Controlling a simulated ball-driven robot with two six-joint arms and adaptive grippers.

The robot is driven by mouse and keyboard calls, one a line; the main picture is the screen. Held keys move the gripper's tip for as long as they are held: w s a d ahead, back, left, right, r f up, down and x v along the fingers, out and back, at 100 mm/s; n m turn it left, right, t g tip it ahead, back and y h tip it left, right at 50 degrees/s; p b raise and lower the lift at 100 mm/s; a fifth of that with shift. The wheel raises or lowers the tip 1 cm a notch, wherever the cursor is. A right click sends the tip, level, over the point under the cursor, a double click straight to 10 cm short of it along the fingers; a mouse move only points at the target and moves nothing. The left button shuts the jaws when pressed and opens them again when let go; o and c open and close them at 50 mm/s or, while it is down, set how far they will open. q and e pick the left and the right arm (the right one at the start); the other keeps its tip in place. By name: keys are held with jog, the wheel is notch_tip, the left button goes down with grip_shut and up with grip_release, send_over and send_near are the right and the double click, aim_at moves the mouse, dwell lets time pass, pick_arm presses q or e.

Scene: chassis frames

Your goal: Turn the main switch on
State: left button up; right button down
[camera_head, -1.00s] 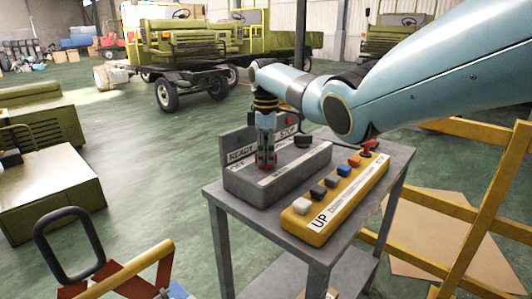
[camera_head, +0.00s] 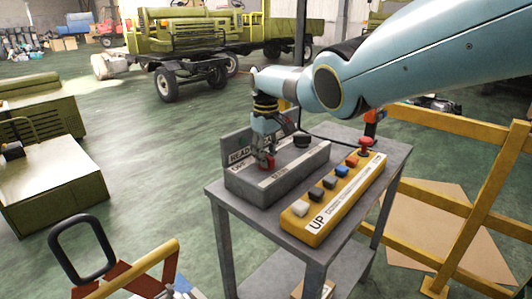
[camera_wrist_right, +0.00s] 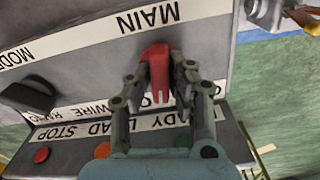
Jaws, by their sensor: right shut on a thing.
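The main switch is a red knob (camera_wrist_right: 157,62) under the "MAIN" label in the right wrist view. It sits on a grey control box (camera_head: 312,163) on a grey metal stand. My right gripper (camera_wrist_right: 163,88) has its two fingers closed around the red knob, one on each side. In the head view the right gripper (camera_head: 266,162) reaches down onto the left part of the box and partly hides the red knob. My left gripper is not in view.
A yellow button box (camera_head: 333,199) with several coloured buttons lies in front of the grey box on the stand (camera_head: 226,232). A black knob (camera_wrist_right: 28,95) sits beside the main switch. A yellow railing (camera_head: 478,205) stands at right. Green floor at left is partly clear.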

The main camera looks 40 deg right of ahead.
jog(key=m, duration=0.3)
jog(key=shift+m+p, duration=0.3)
jog(key=shift+m, duration=1.6)
jog(key=c, duration=1.2)
grip_release()
jog(key=shift+c, duration=0.2)
notch_tip(320, 180, up, 12)
